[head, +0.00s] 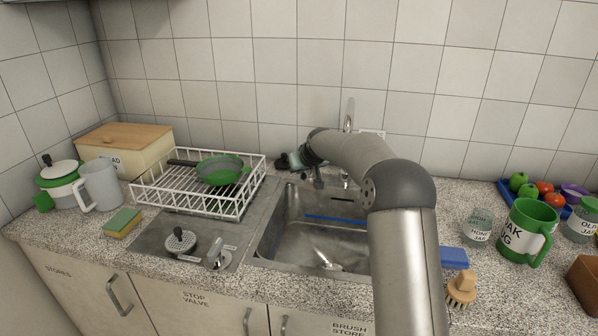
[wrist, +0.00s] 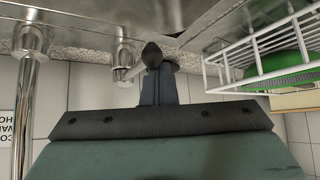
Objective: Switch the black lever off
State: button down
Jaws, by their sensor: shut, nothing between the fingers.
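The black lever's dark rounded knob (wrist: 151,54) shows in the wrist view on a short metal stalk beside a chrome post. It overlaps the end of my gripper (wrist: 158,74), whose grey fingers are together with nothing held. I cannot tell whether the fingers touch the knob. In the head view my gripper (head: 284,160) is behind the sink, between the dish rack and the tap (head: 350,113). The lever is not clearly visible there, being small and close to my arm.
The sink (head: 290,235) is in front of my gripper. The white dish rack (head: 190,205) with a green pan (head: 220,172) stands close on the left. The tall chrome tap pipe (wrist: 30,95) is at the left in the wrist view. A tiled wall is behind.

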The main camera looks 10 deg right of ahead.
jog(key=shift+d, duration=0.15)
dwell(0.3)
jog(key=shift+s+r, duration=0.1)
jog(key=shift+s, duration=0.05)
jog(key=a+b+v, duration=0.1)
jog(key=v, duration=0.6)
jog(key=s+a+g+h+p, duration=0.15)
jog(key=s+g, duration=0.25)
jog(key=s, duration=1.8)
jog(key=s+f+g, duration=0.1)
jog(key=s+f, duration=0.1)
jog(key=s, duration=0.7)
jog(key=s+d+f+m+g, duration=0.1)
jog(key=s+f, duration=0.2)
jog(key=s, duration=0.6)
jog(key=s+f+m+g, duration=0.1)
jog(key=s+f+g, duration=0.1)
jog(key=s, duration=0.7)
jog(key=shift+s+d+f+p, duration=0.25)
jog(key=shift+s+d+p, duration=0.05)
jog(key=shift+s+d, duration=0.1)
